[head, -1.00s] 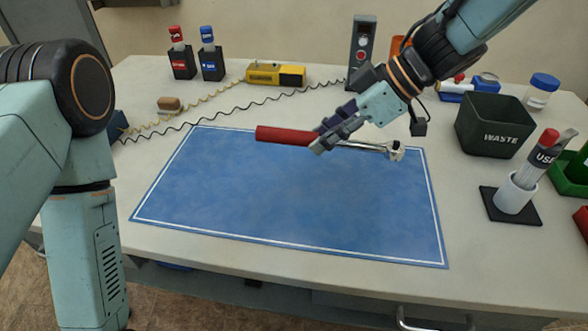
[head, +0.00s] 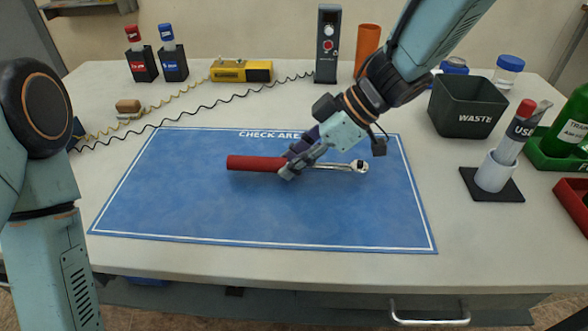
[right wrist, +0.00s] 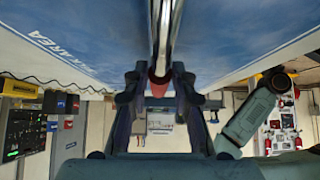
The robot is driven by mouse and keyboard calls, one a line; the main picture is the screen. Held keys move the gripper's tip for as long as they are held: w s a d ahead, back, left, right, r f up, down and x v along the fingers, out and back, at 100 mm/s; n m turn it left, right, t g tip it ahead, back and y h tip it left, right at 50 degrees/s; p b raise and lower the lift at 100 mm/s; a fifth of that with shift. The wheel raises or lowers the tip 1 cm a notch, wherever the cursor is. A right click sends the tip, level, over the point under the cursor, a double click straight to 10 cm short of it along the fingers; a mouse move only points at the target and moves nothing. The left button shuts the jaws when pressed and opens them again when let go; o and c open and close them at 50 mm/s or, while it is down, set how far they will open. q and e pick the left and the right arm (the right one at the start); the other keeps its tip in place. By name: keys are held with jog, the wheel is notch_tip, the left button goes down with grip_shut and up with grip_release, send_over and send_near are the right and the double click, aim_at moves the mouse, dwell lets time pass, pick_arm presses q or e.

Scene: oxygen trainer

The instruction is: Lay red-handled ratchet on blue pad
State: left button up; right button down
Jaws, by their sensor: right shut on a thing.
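The red-handled ratchet (head: 254,163) has a red handle pointing left and a shiny metal shaft and head pointing right. My right gripper (head: 296,164) is shut around it near where handle and shaft meet. The ratchet is level over the middle of the blue pad (head: 262,215); I cannot tell whether it touches the pad. In the right wrist view the metal shaft (right wrist: 164,35) runs up from between the fingers, with a bit of red handle (right wrist: 158,86) between them. My left arm stands at the left of the head view, but its gripper is out of view.
A black waste bin (head: 466,108), a white cup (head: 495,172) on a black mat and a green tray (head: 548,155) stand at the right. A yellow device (head: 240,71) with coiled cords and a grey meter (head: 327,45) stand behind the pad. The pad's front part is clear.

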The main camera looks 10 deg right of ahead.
jog(key=shift+w+f, duration=0.1)
jog(key=shift+f, duration=0.7)
jog(key=shift+w, duration=0.1)
pick_arm(q)
jog(key=shift+f, duration=0.45)
pick_arm(e)
jog(key=shift+a, duration=0.1)
jog(key=shift+r, duration=0.1)
pick_arm(q)
jog(key=shift+r, duration=0.1)
pick_arm(e)
jog(key=shift+f, duration=0.25)
jog(key=c, duration=1.5)
grip_release()
jog(key=o, duration=0.4)
jog(key=shift+f, duration=0.15)
